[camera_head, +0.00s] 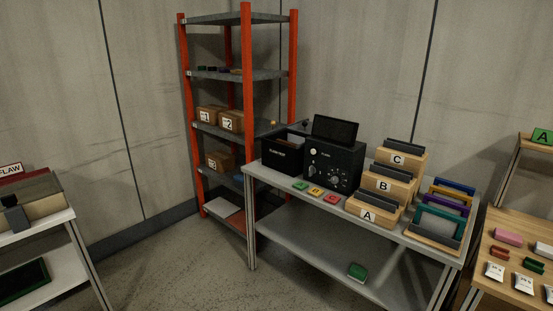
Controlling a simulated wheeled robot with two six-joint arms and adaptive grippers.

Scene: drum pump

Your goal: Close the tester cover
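The tester (334,161) is a black box with knobs and a pale round part on its front. It stands on a grey metal table against the back wall. A dark flat panel, which looks like its cover (335,129), stands raised at the top of the box, tilted back. An open-topped black bin (283,157) stands just left of the tester. Neither of my grippers is in view.
An orange-posted shelf (247,75) stands behind left. The floor (190,265) in front is clear.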

